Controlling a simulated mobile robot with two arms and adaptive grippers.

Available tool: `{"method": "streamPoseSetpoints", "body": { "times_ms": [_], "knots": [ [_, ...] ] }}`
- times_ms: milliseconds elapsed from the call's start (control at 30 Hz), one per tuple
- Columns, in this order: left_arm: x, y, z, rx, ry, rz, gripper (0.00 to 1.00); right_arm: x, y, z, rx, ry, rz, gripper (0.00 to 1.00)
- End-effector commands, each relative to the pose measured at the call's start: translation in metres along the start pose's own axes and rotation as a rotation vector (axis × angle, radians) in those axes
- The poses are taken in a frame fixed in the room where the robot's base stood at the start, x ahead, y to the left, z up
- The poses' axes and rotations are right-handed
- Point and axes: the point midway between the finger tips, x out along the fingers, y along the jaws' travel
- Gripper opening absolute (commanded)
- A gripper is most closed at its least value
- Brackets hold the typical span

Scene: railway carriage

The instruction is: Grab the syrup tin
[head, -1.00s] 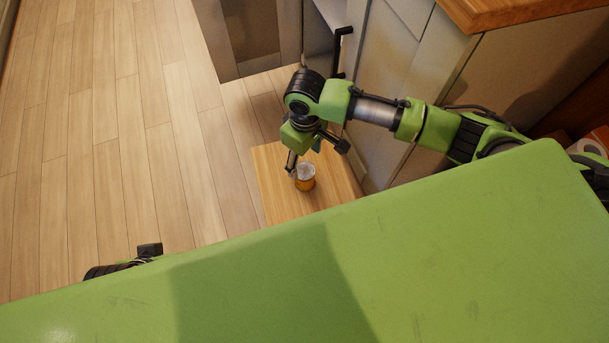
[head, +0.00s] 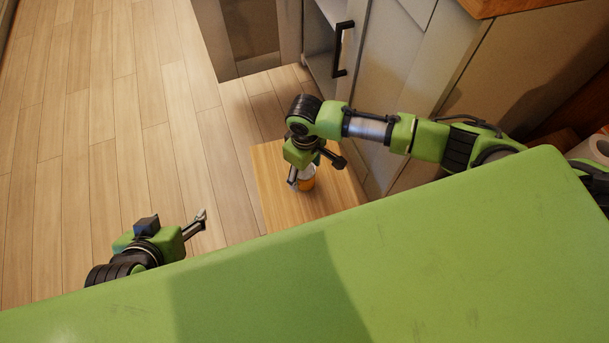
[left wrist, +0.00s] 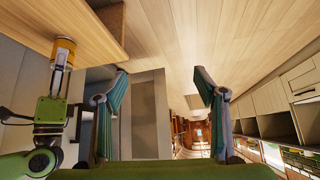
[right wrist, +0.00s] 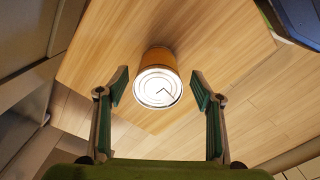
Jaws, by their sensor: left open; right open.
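The syrup tin (head: 308,183), orange with a silver lid, stands upright on a wooden surface (head: 274,208). My right gripper (head: 302,174) is open and points down over the tin. In the right wrist view the tin (right wrist: 158,80) shows its lid centred between the two spread fingers, with a gap on each side. The tin (left wrist: 63,51) also shows upside down in the left wrist view, close to the right gripper. My left gripper (head: 196,222) is open and empty, out over the floor left of the wooden surface.
A pale cabinet (head: 385,65) with a black handle (head: 342,48) stands beside the wooden surface, close to my right arm. A white roll (head: 600,146) is at the right edge. The plank floor (head: 110,120) at left is clear.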

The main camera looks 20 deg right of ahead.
Motion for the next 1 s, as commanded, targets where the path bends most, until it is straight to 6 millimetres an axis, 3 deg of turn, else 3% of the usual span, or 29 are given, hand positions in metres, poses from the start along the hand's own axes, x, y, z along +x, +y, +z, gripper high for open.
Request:
{"method": "streamPoseSetpoints", "body": {
  "times_ms": [267, 600, 767, 1000],
  "knots": [
    [0.005, 0.007, -0.059, 0.005, 0.253, 0.014, 0.64, 0.02, 0.002, -0.003, 0.0, 0.0, 0.0, 0.61],
    [-0.011, 0.016, -0.124, 0.006, 0.539, 0.031, 0.64, 0.043, 0.003, -0.004, 0.0, 0.0, 0.0, 0.61],
    [-0.017, 0.017, -0.135, 0.006, 0.589, 0.034, 0.64, 0.046, 0.003, -0.004, 0.0, 0.001, 0.0, 0.61],
    [-0.018, 0.017, -0.136, 0.006, 0.593, 0.034, 0.64, 0.046, 0.003, -0.004, 0.0, 0.001, 0.0, 0.58]
  ]
}}
